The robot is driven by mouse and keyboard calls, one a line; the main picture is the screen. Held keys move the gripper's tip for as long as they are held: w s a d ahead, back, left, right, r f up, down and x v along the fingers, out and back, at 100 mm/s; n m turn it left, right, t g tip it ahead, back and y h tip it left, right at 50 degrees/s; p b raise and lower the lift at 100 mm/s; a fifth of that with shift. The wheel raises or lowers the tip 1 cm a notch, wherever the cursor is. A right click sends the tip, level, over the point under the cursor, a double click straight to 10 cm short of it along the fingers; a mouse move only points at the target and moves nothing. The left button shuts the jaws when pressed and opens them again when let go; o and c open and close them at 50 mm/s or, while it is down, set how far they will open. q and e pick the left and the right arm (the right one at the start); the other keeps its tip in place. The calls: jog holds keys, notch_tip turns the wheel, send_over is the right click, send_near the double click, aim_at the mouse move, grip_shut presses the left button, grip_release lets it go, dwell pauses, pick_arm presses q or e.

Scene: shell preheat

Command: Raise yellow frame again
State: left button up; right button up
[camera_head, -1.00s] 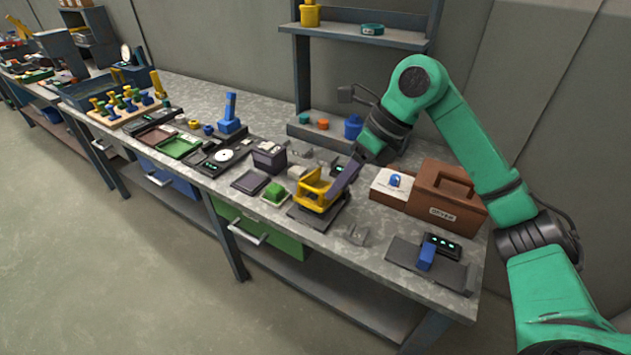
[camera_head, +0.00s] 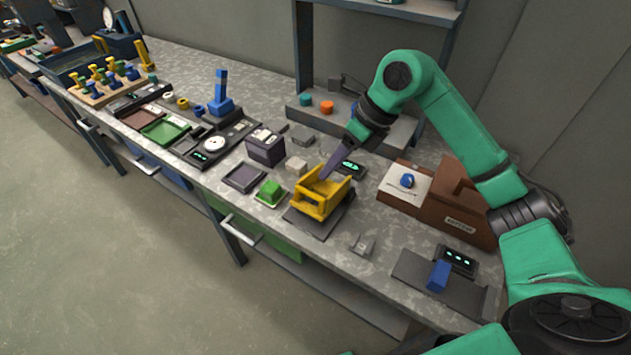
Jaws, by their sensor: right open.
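The yellow frame (camera_head: 321,196) is an open box-like shape on a dark flat base (camera_head: 312,222) on the workbench. In the head view it sits low on that base. My right gripper (camera_head: 326,174) comes down from the upper right, with its grey pointed finger at the back edge of the frame. I cannot tell whether it touches the frame. The gripper is open, and its far finger is hard to make out. My left gripper is out of view.
A green block (camera_head: 270,191) and a dark purple box (camera_head: 265,146) stand left of the frame. A brown case (camera_head: 459,208) and a white box with a blue knob (camera_head: 405,184) stand to the right. A blue block (camera_head: 438,276) lies on a dark plate at front right.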

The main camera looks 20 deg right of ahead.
aim_at(311, 192)
jog(key=x, duration=0.2)
jog(key=p+x, duration=0.1)
jog(key=x, duration=0.5)
jog(key=shift+w+d+f, duration=0.1)
jog(key=shift+w, duration=0.25)
jog(key=shift+a+f, duration=0.25)
jog(key=shift+f, duration=0.05)
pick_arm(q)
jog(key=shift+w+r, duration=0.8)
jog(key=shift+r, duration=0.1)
pick_arm(e)
jog(key=shift+d, duration=0.1)
grip_shut()
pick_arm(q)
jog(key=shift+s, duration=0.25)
